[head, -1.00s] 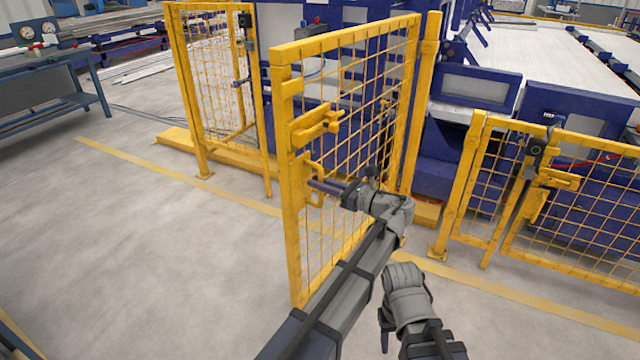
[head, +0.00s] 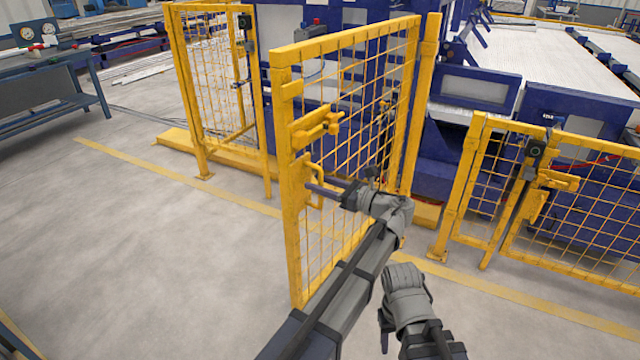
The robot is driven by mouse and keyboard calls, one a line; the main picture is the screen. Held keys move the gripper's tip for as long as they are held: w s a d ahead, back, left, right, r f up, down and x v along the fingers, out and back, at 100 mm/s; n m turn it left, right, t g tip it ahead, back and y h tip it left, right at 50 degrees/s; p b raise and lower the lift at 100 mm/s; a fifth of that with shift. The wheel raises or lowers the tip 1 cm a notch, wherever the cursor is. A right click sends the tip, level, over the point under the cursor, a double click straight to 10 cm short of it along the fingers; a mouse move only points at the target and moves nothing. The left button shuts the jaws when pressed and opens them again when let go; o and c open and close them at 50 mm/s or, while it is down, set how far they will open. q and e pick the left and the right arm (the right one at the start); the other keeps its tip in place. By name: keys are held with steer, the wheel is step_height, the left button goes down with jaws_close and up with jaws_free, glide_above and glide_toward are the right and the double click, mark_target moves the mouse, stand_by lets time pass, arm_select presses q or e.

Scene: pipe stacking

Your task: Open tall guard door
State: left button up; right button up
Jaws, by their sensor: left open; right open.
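The tall guard door (head: 292,225), a yellow frame with wire mesh, stands swung out from the fence line on its hinge post (head: 425,110). A gap shows between its free edge and the fixed fence panel at the left. A yellow handle (head: 316,187) and a latch (head: 318,124) sit near its free edge. My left gripper (head: 322,190) is open, with its fingers at the handle; I cannot tell whether they touch it. My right gripper (head: 395,343) is open and empty, low in the picture and apart from the door.
A fixed yellow fence panel (head: 215,80) stands behind left, with a yellow floor beam beside it. A low yellow gate (head: 580,205) stands at the right. Blue machinery lies behind the fence. A workbench (head: 50,100) is at far left. The floor left of the door is clear.

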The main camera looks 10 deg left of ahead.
arm_select(q)
steer(key=p, duration=1)
glide_toward(304, 146)
steer(key=x, duration=0.5)
steer(key=shift+s+a+r, duration=0.1)
steer(key=shift+a, duration=0.05)
steer(key=shift+b, duration=0.3)
